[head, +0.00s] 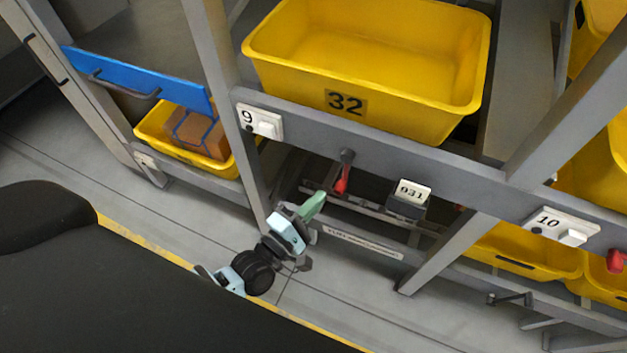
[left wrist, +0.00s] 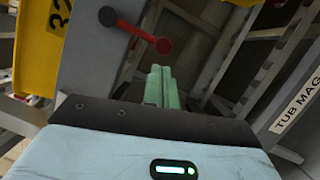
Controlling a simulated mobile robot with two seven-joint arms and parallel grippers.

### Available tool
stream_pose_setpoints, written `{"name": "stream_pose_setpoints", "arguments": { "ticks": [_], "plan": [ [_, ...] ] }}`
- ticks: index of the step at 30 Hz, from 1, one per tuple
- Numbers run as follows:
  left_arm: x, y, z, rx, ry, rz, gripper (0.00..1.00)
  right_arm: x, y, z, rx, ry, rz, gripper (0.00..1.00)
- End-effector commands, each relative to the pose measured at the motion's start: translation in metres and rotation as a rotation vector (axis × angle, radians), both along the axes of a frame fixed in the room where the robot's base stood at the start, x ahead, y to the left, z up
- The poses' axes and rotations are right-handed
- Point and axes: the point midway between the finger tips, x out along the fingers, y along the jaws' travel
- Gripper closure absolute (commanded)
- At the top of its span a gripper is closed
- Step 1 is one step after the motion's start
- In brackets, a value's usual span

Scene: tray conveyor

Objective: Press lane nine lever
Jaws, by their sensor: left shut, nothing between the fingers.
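The lane nine lever (head: 342,180) is a red-tipped handle on a dark pivot, fixed to the grey beam below the yellow tub marked 32. It hangs downward in the head view. The lane plate marked 9 (head: 260,121) is on the beam to its upper left. My left gripper (head: 318,198) is shut and empty, its green fingers just left of and below the red tip in the head view. In the left wrist view the fingers (left wrist: 160,84) point toward the lever's red knob (left wrist: 163,46), which shows just beyond them. I cannot tell whether they touch. My right gripper is not in view.
The yellow tub 32 (head: 365,62) stands above the beam. A small box marked 031 (head: 409,199) is right of the lever. A grey upright post (head: 226,100) is left of it. Lane plate 10 (head: 561,228) and another red lever (head: 616,261) are at right.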

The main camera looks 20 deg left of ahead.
Motion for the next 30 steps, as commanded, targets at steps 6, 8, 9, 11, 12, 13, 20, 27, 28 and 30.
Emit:
{"name": "stream_pose_setpoints", "arguments": {
  "ticks": [6, 8, 9, 11, 12, 13, 20, 27, 28, 30],
  "plan": [
    [-0.034, 0.011, -0.005, 0.002, 0.003, -0.001, 1.00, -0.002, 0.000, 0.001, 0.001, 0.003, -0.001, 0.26],
    [-0.039, 0.013, -0.005, 0.000, 0.001, 0.000, 1.00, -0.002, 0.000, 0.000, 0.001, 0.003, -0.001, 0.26],
    [-0.043, 0.014, -0.006, 0.000, 0.001, 0.000, 1.00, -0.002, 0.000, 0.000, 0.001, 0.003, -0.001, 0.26],
    [-0.046, 0.015, -0.006, -0.001, 0.001, 0.000, 1.00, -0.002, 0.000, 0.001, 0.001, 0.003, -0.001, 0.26],
    [-0.047, 0.016, -0.006, 0.000, 0.001, 0.000, 1.00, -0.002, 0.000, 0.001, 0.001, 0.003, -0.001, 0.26],
    [-0.048, 0.016, -0.006, 0.000, 0.001, 0.000, 1.00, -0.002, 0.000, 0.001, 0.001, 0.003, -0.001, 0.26],
    [-0.049, 0.016, -0.006, 0.000, 0.000, 0.000, 1.00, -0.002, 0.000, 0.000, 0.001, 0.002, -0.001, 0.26],
    [-0.049, 0.016, -0.006, 0.000, 0.000, 0.001, 1.00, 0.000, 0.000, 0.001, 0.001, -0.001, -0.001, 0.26],
    [-0.049, 0.016, -0.006, 0.000, 0.000, 0.001, 1.00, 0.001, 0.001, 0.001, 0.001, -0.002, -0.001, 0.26],
    [-0.049, 0.016, -0.007, 0.002, 0.002, 0.001, 1.00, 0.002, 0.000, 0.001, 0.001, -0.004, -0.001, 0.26]
  ]
}}
